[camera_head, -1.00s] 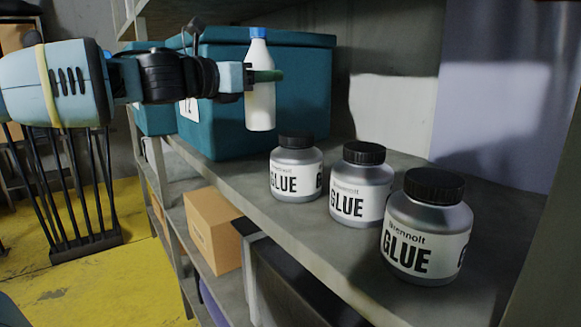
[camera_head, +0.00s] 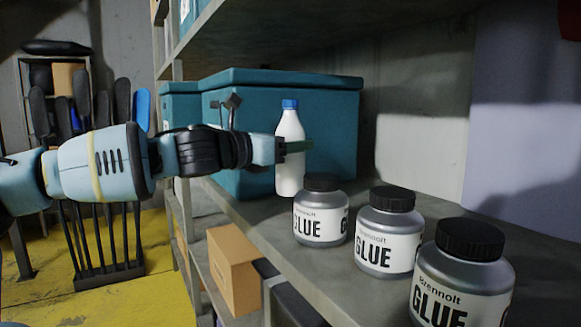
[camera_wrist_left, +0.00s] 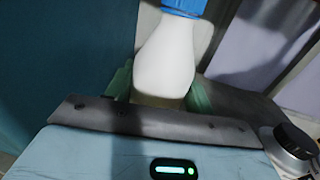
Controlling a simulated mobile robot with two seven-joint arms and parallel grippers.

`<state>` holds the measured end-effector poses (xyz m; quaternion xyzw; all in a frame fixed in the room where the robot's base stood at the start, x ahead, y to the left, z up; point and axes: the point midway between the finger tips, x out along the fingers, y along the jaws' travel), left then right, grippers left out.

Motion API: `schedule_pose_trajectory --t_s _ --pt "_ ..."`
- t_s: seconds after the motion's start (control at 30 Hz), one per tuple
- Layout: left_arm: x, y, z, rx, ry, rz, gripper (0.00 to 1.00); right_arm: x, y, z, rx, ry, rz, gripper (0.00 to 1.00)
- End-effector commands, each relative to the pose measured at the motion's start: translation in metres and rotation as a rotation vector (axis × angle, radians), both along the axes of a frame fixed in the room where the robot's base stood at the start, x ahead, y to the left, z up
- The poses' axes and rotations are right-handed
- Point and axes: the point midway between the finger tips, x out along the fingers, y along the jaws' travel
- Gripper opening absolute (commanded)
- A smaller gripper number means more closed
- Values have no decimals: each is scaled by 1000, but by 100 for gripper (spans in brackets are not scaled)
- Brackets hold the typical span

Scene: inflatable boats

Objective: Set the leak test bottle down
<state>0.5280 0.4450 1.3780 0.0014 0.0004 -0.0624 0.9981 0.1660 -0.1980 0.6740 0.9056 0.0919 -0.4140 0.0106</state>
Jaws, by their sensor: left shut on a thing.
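The leak test bottle (camera_head: 290,170) is white with a blue cap and stands upright in front of a teal box. My left gripper (camera_head: 298,147) comes in from the left and is shut on the bottle's upper body. In the left wrist view the bottle (camera_wrist_left: 166,58) sits between the green fingers of the gripper (camera_wrist_left: 160,90), with its blue cap at the top edge. The bottle's base is close to the shelf surface (camera_head: 262,222); I cannot tell whether it touches. My right gripper is not in view.
Several glue jars stand in a row on the shelf: a near one (camera_head: 463,275), a middle one (camera_head: 388,232) and a far one (camera_head: 320,212) close to the bottle's right. The teal box (camera_head: 335,110) stands behind the bottle. A cardboard box (camera_head: 234,272) is on the lower shelf.

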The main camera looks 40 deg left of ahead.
Motion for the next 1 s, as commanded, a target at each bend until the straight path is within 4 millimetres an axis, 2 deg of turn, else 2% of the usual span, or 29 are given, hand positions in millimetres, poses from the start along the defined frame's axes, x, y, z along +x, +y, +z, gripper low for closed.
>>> schedule_pose_trajectory --t_s 0.13,0.5,0.97,1.0 --pt "-1 0 -1 0 -4 -1 10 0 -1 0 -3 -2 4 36" --pt "0 0 -37 -2 -5 -2 10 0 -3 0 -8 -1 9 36" --pt "-1 -1 -42 1 -4 -1 10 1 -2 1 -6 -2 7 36" --pt "0 0 -44 1 -1 -1 56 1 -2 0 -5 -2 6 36"
